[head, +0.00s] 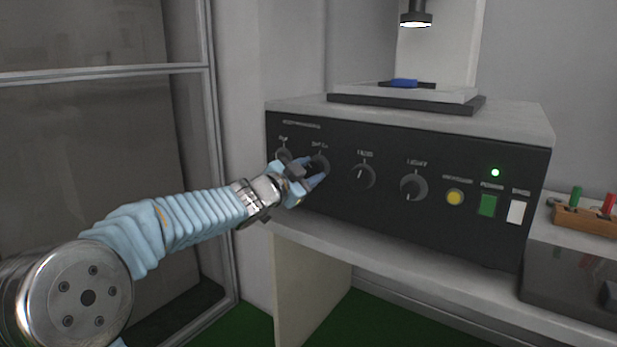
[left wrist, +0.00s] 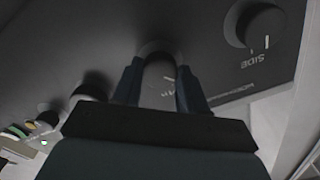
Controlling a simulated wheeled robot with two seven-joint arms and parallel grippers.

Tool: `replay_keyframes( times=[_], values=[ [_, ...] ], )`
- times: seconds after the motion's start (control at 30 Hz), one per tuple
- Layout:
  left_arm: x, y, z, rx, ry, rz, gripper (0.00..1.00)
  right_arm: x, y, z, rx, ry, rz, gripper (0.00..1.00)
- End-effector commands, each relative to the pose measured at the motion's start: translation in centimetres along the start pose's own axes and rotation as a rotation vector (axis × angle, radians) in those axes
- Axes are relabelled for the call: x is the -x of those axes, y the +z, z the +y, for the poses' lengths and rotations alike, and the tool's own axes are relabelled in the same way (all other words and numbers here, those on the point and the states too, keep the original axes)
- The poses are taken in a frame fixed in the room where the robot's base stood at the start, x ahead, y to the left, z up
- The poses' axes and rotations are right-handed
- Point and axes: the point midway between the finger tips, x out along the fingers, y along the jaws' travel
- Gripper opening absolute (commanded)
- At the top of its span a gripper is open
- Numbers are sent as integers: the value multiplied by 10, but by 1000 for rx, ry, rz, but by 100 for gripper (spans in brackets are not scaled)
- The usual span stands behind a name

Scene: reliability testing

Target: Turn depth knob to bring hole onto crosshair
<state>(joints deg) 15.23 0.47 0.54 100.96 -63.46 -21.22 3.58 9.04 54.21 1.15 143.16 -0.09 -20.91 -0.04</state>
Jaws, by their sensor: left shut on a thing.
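The black control box (head: 460,160) has a row of knobs on its front. My left gripper (head: 308,174) is shut on the second knob from the left, the depth knob (head: 320,162), whose label is blurred. In the left wrist view the two dark fingers (left wrist: 160,88) stand on either side of this knob (left wrist: 158,72). The side knob (head: 283,153) is just left of it and partly hidden by the gripper; it shows clearly in the left wrist view (left wrist: 256,28). No hole or crosshair can be made out. My right gripper is in neither view.
More knobs (head: 363,176) (head: 413,188), a yellow button (head: 455,197), a green switch (head: 487,205) and a white switch (head: 516,211) lie to the right. A blue piece (head: 404,83) sits on the stage under a lit lamp (head: 416,19). A wooden rack (head: 585,219) stands far right.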

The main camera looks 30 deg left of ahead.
Motion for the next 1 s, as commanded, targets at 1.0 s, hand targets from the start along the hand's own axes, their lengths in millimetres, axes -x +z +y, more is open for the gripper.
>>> replay_keyframes(
  times=[1.0],
  values=[
    [0, 2, 2, -965, 3, -1, 11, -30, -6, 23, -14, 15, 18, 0]
  ],
)
